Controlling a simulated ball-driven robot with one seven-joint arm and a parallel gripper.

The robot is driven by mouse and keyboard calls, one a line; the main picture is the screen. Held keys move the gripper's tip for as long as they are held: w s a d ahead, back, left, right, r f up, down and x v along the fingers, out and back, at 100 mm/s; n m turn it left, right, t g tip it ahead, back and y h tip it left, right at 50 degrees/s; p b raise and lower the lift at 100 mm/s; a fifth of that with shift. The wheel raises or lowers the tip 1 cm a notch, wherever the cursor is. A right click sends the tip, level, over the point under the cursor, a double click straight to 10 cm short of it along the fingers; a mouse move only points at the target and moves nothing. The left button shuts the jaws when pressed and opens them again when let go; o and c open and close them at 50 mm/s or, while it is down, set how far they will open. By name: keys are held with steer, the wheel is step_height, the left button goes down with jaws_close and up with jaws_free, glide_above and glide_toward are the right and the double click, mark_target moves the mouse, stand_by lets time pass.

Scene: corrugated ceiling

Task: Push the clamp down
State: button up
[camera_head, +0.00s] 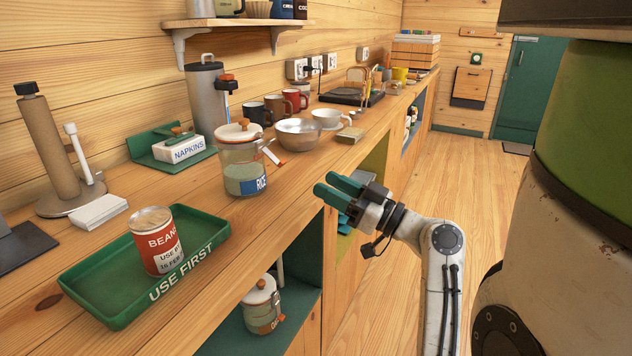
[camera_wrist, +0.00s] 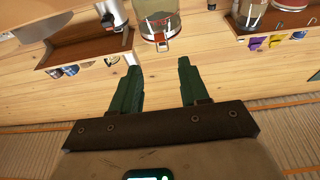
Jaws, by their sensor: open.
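A glass jar (camera_head: 243,170) with a blue RICE label and a white lid with an orange knob stands on the counter near its front edge. Its clamp (camera_head: 273,155), a wire with a red-and-white lever, sticks out from the jar's right side, angled away from the glass. In the wrist view, the jar (camera_wrist: 157,20) is at the top centre and the red clamp lever (camera_wrist: 161,39) shows at its lower end. My gripper (camera_head: 325,183) has green fingers, spread and empty, right of the jar and apart from the clamp. It also shows in the wrist view (camera_wrist: 157,60).
A green USE FIRST tray (camera_head: 110,300) with a beans can (camera_head: 156,241) lies in front-left. Another jar (camera_head: 263,305) sits on the shelf below. The floor right of the counter is clear.

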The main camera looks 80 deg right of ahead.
steer(key=shift+s+a+f, duration=0.1)
steer(key=shift+s, duration=0.25)
